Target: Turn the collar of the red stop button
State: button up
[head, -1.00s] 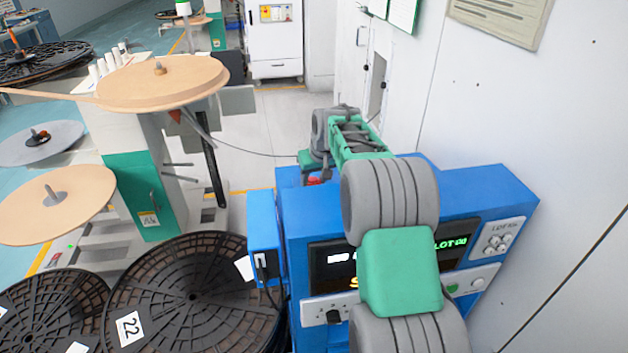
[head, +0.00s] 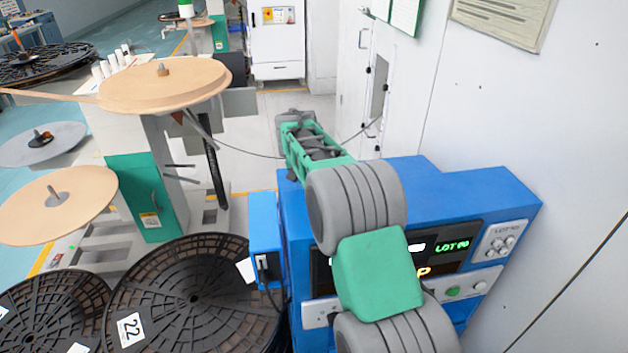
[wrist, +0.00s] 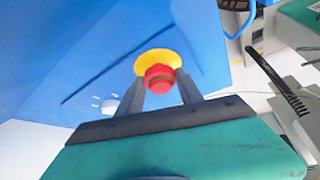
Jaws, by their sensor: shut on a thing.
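The red stop button (wrist: 158,80) shows in the middle of the wrist view, in front of a round yellow base (wrist: 160,60) on the blue cabinet face. My gripper (wrist: 160,84) has one dark finger on each side of the red button and is shut on it. The exact contact of the fingertips and any marking on the collar are too small to tell.
The blue cabinet (head: 480,205) has a lit display (head: 452,246) and a green button (head: 453,291). Black reels (head: 160,300) lie left of the cabinet. A pale wall (head: 560,130) stands close on the right.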

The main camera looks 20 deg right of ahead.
dwell(0.3)
jog(key=o, duration=1.4)
jog(key=v, duration=0.7)
jog(key=shift+s+a+r+b, duration=0.1)
jog(key=shift+s+r+b, duration=0.05)
jog(key=shift+r+b, duration=0.25)
